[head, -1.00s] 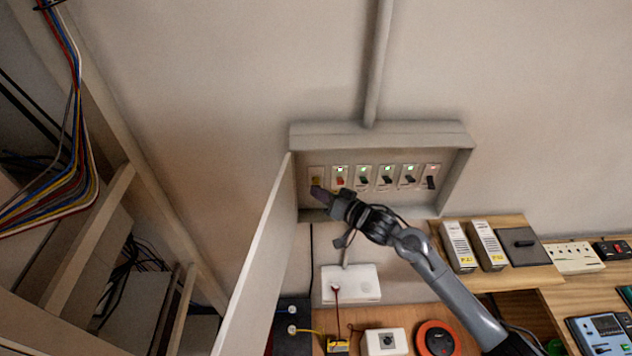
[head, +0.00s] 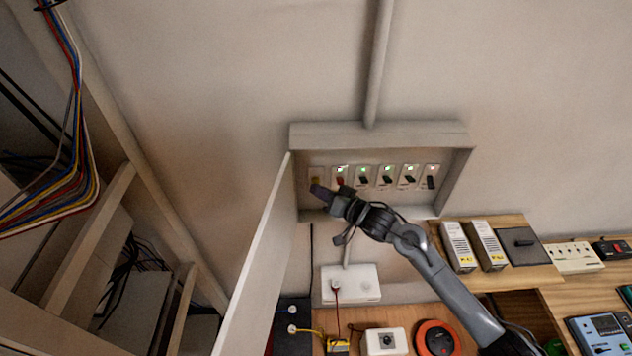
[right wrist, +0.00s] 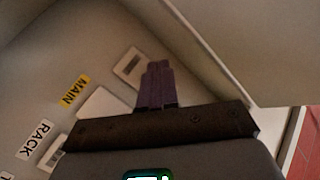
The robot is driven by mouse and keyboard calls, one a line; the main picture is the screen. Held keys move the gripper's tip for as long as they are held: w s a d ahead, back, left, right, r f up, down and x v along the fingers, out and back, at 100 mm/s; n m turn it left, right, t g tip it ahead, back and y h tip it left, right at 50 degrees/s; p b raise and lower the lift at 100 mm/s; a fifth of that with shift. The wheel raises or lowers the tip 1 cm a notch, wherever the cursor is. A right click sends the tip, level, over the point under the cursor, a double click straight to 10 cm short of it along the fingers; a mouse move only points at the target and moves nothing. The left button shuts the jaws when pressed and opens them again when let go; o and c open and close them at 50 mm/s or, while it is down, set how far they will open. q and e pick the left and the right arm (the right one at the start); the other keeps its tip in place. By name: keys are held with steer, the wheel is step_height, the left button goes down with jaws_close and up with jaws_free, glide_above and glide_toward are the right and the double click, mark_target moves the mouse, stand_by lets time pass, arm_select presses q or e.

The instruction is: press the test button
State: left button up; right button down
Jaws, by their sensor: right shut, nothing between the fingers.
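The breaker box (head: 455,190) is on the wall with its door (head: 258,255) swung open to the left. Inside is a row of several switch modules. The leftmost module (head: 316,172) has a small yellow patch; I cannot make out a separate test button. My right gripper (head: 318,190) is shut and empty, its fingertips in front of this module's lower part. In the right wrist view its dark fingers (right wrist: 157,80) overlap a pale module plate (right wrist: 131,66), near a yellow MAIN label (right wrist: 75,91). Whether they touch is unclear. My left gripper is not in view.
The open door stands close to the left of my right gripper. A white wall unit (head: 350,285) is below the box. A wooden shelf at right holds grey modules (head: 457,247). A rack with cable bundles (head: 75,190) fills the left side.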

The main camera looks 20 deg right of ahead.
steer(key=shift+w, duration=0.1)
steer(key=shift+w+d, duration=0.1)
steer(key=shift+w, duration=0.15)
stand_by(0.4)
stand_by(0.3)
steer(key=shift+s+a+p, duration=0.2)
steer(key=shift+s+p, duration=0.55)
steer(key=shift+p, duration=0.05)
